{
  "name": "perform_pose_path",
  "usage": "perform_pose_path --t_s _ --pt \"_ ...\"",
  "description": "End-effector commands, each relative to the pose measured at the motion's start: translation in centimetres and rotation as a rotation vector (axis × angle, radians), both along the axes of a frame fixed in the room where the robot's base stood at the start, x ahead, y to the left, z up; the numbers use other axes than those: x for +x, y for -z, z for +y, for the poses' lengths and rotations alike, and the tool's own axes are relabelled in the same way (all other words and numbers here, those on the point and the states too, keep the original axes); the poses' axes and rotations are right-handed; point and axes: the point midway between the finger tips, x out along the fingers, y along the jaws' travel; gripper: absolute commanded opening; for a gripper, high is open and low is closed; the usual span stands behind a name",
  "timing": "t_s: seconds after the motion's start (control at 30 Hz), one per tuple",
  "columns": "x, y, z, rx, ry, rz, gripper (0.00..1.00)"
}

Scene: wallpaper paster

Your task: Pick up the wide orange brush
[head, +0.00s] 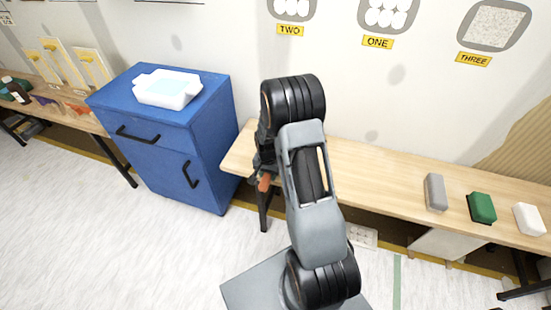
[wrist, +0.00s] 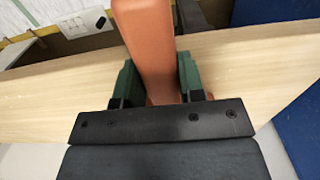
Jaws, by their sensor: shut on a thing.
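The orange brush (wrist: 150,38) stands out between the jaws in the wrist view and runs up past the top edge of the picture. Only its smooth orange part shows; its far end is out of view. My gripper (wrist: 158,82) is shut on it, with a green pad on each side. In the head view, a small orange piece (head: 264,182) shows beside my arm at the left end of the wooden bench. My arm hides most of the gripper there. The bench top lies behind the brush in the wrist view; I cannot tell if they touch.
The wooden bench (head: 390,183) carries a grey block (head: 435,192), a green block (head: 481,208) and a white block (head: 529,219) at right. A blue cabinet (head: 165,140) with a white tray (head: 168,88) stands left of it. A wall socket (wrist: 85,22) shows beyond the bench. Open floor lies in front.

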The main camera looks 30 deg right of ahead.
Motion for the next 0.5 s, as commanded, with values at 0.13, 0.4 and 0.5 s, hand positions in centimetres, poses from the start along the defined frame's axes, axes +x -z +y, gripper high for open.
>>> perform_pose_path --t_s 0.13,0.4,0.5 --pt "0.0 0.0 0.0 0.0 0.0 -0.001 0.12" --pt "0.1 -0.8 0.0 -0.001 0.0 -0.004 0.12" --pt "0.1 -1.7 0.0 -0.001 0.0 -0.004 0.12"
